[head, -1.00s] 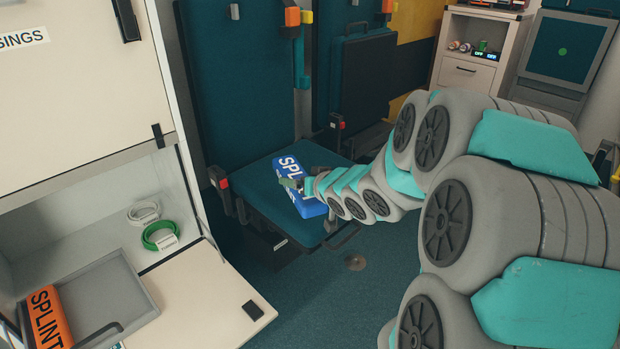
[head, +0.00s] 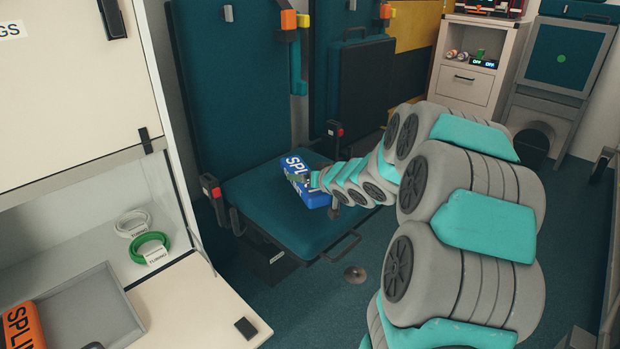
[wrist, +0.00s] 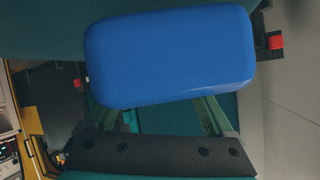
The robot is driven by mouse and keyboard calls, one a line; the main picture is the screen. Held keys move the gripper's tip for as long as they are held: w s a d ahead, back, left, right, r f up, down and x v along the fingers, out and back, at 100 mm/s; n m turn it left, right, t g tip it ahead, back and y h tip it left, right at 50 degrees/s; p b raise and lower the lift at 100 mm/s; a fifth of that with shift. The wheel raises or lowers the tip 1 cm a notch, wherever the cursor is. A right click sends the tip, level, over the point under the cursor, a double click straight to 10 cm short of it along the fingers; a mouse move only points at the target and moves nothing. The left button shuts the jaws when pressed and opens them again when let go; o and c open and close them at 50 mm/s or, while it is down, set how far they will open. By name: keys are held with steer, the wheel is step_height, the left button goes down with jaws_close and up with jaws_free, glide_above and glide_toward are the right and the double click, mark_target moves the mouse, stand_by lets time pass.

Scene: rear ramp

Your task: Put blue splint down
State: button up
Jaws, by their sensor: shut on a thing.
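The blue splint (head: 308,180), a rounded blue pack with white lettering, is over the teal fold-down seat (head: 265,215), close to its backrest. My gripper (head: 312,181) is shut on it from the right side. In the wrist view the blue splint (wrist: 170,58) fills the upper middle, with my gripper's fingers (wrist: 172,112) reaching to its near edge. I cannot tell whether the splint touches the seat or hangs just above it.
An open cabinet at left holds a grey tray (head: 85,305), an orange splint (head: 22,328) and white and green tubing coils (head: 150,247). A second seat (head: 355,85) is folded up behind. Bare floor (head: 340,300) lies in front of the seat.

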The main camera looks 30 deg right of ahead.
mark_target(310, 168)
steer(key=w+d, duration=0.2)
steer(key=w, duration=0.1)
steer(key=w+d+p, duration=0.1)
steer(key=shift+w+d+f, duration=0.1)
steer(key=shift+w+f, duration=0.2)
steer(key=shift+f+b, duration=1.15)
steer(key=shift+f, duration=0.7)
steer(key=shift+r, duration=0.1)
steer(key=o, duration=1.2)
steer(key=p+v, duration=0.2)
steer(key=v, duration=1)
steer(key=shift+p, duration=0.3)
